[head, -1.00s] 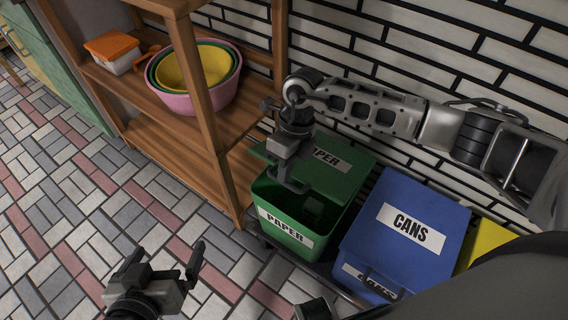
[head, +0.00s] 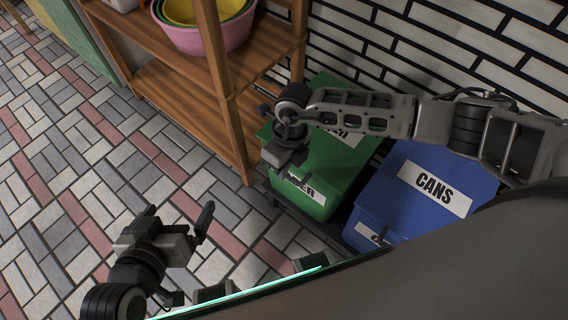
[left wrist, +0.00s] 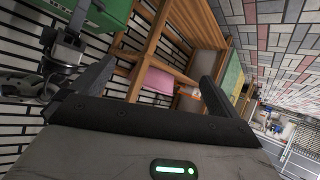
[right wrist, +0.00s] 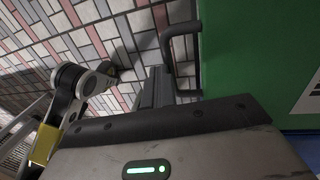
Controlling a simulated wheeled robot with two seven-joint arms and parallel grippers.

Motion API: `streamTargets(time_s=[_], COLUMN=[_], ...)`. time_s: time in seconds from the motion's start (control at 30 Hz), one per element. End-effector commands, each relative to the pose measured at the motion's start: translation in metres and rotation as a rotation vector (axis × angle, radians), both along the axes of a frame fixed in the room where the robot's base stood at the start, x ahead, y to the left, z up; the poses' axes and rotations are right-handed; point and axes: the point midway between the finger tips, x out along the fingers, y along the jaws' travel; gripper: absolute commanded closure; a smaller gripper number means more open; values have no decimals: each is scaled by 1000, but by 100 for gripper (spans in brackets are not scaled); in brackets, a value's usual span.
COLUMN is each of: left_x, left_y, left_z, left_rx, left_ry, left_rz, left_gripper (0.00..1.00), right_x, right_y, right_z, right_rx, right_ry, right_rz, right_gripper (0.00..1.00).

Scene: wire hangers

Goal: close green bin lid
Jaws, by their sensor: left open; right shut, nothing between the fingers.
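The green paper bin (head: 318,178) stands against the brick wall, left of the blue bin. Its green lid (head: 335,152) looks down over the opening, though my right arm hides part of it and I cannot tell if it is fully seated. My right gripper (head: 274,158) is shut and empty at the lid's left front edge. In the right wrist view, green surface (right wrist: 245,50) fills the right side, with a dark handle (right wrist: 194,55) beside my fingers; contact is unclear. My left gripper (head: 180,215) is open and empty above the floor at lower left.
The blue cans bin (head: 420,190) stands close on the right with its lid down. A wooden shelf (head: 228,95) with a pink bowl (head: 212,38) stands on the left. The tiled floor (head: 90,190) in front is clear.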

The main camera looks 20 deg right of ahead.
Motion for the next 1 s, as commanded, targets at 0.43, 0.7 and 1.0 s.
streamTargets(time_s=[0.43,0.7,1.0], left_x=[0,3,-6], left_y=[0,4,15], left_z=[-5,23,67], left_rx=[-1,8,8], left_ry=[6,-34,-105], left_rz=[-2,12,52], left_gripper=[0,0,0], right_x=[-4,-4,-10], right_y=[0,4,15], right_z=[-11,13,68], right_rx=[-2,0,3], right_ry=[2,2,6], right_rz=[2,2,9], right_gripper=[100,100,100])
